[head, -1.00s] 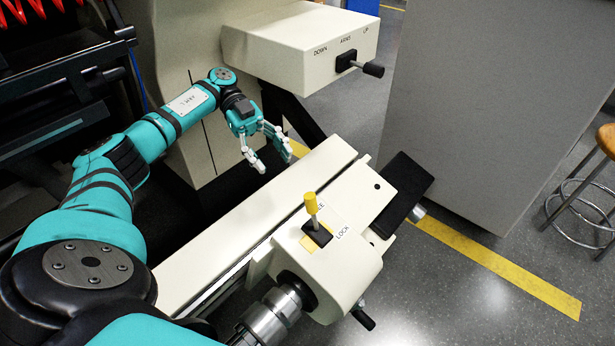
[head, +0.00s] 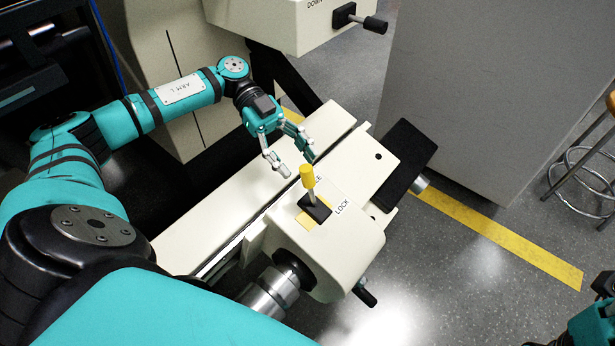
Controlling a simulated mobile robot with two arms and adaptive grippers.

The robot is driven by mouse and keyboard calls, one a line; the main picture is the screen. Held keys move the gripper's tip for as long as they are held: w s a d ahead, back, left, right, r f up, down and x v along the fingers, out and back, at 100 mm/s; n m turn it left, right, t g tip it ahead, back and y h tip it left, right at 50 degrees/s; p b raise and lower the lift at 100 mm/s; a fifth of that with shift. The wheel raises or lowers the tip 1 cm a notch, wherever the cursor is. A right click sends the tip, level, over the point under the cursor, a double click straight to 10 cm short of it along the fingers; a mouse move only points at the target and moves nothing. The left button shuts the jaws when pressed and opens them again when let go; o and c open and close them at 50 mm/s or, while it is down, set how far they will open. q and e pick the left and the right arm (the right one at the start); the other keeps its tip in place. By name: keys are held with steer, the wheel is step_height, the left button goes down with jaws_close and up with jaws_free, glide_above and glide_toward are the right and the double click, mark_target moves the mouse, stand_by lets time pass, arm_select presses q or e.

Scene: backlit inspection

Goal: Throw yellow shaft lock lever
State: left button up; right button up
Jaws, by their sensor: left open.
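The yellow shaft lock lever (head: 308,178) stands up from a black slotted base with a yellow plate on the cream machine head (head: 345,240). It leans slightly toward the back left. A LOCK label sits to the right of its base, and a second label behind it is partly hidden by the knob. My left gripper (head: 294,163) is open and empty, with its fingers pointing down just behind and left of the yellow knob. I see no clear contact with the knob. My right arm (head: 595,320) shows only in part at the lower right corner; its fingers cannot be made out.
A cream box with a black-handled lever (head: 362,19) hangs over the back. A black pad (head: 408,165) juts out right of the machine head. A grey cabinet (head: 480,90) and a stool (head: 585,170) stand to the right. The floor between is clear.

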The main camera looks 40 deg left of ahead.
mark_target(302, 168)
arm_select(q)
steer(key=shift+b+x, duration=0.5)
steer(key=shift+x, duration=1.6)
steer(key=shift+c, duration=0.3)
jaws_close()
